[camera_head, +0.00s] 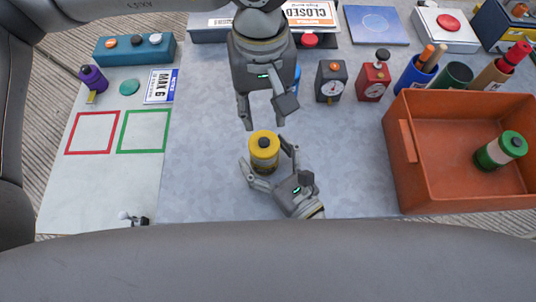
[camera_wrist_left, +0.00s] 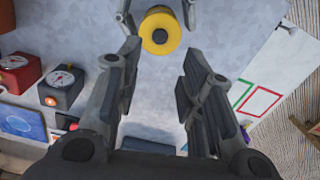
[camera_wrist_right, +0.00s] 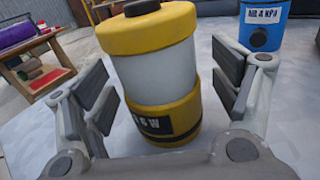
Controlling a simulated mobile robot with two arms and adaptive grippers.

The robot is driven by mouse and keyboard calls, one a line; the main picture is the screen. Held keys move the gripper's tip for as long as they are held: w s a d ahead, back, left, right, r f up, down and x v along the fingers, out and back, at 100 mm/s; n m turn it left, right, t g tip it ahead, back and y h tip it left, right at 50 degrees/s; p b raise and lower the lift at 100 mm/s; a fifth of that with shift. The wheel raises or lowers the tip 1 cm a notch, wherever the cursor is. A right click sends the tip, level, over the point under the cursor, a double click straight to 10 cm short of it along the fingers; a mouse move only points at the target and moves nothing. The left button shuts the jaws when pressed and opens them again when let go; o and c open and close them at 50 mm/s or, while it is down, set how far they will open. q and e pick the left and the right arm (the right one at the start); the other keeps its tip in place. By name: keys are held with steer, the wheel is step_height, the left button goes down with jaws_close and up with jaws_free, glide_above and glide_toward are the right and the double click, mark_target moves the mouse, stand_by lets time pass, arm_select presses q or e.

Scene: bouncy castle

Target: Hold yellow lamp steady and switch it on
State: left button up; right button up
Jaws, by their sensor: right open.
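The yellow lamp (camera_head: 264,148) stands upright on the grey table, with a yellow cap, a dark button on top, a pale middle and a yellow base. The button (camera_wrist_left: 159,36) also shows in the left wrist view. My right gripper (camera_head: 270,164) is open, its fingers on either side of the lamp; in the right wrist view the lamp (camera_wrist_right: 158,75) stands between the fingers with gaps visible. My left gripper (camera_head: 262,122) is open and empty, above and just behind the lamp, fingers pointing down towards it. I cannot tell whether the lamp's light is on.
An orange crate (camera_head: 408,170) holding a green lamp (camera_head: 500,150) stands at the right. Gauges (camera_head: 331,82), cups and a blue plate (camera_head: 377,26) line the back. A white mat with red and green squares (camera_head: 143,131) lies left.

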steer(key=shift+c, duration=0.5)
steer(key=c, duration=1.2)
arm_select(q)
jaws_close()
arm_select(e)
steer(key=shift+c, duration=0.3)
